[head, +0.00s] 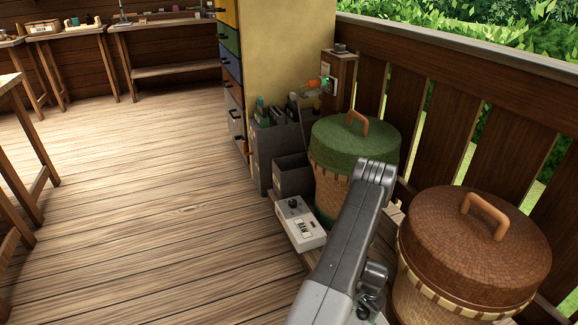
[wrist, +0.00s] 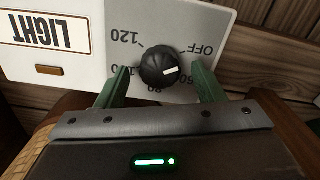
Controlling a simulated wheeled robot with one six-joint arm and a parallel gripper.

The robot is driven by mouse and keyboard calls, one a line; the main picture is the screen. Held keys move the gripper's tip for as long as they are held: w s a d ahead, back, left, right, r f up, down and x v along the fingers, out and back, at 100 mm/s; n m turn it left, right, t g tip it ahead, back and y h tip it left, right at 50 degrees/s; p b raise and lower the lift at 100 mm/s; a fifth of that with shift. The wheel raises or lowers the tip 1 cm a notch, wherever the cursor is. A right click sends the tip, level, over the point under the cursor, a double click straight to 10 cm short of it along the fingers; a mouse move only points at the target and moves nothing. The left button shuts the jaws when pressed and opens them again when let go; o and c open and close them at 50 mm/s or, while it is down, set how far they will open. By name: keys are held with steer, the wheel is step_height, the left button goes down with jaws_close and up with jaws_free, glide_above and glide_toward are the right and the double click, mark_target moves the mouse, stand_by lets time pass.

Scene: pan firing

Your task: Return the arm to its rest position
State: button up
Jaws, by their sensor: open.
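My grey arm (head: 345,240) reaches up from the bottom of the head view, in front of the baskets. Its gripper is hidden there. In the wrist view my gripper (wrist: 160,70) is open, with one green finger in view on each side of a black dial knob (wrist: 160,64) and nothing held. The knob's white mark points right, below OFF. How far the fingers are from it I cannot tell. The dial's panel has an upside-down LIGHT label (wrist: 43,33). It looks like the white control box (head: 306,232) on the low shelf in the head view.
A green-lidded basket (head: 345,145) and a brown-lidded basket (head: 478,250) stand by the wooden railing (head: 440,95). Grey bins (head: 292,177) and a drawer cabinet (head: 285,50) stand behind the control box. The plank floor (head: 150,190) at left is clear.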

steer(key=shift+r+p, duration=0.3)
steer(key=shift+r, duration=1.95)
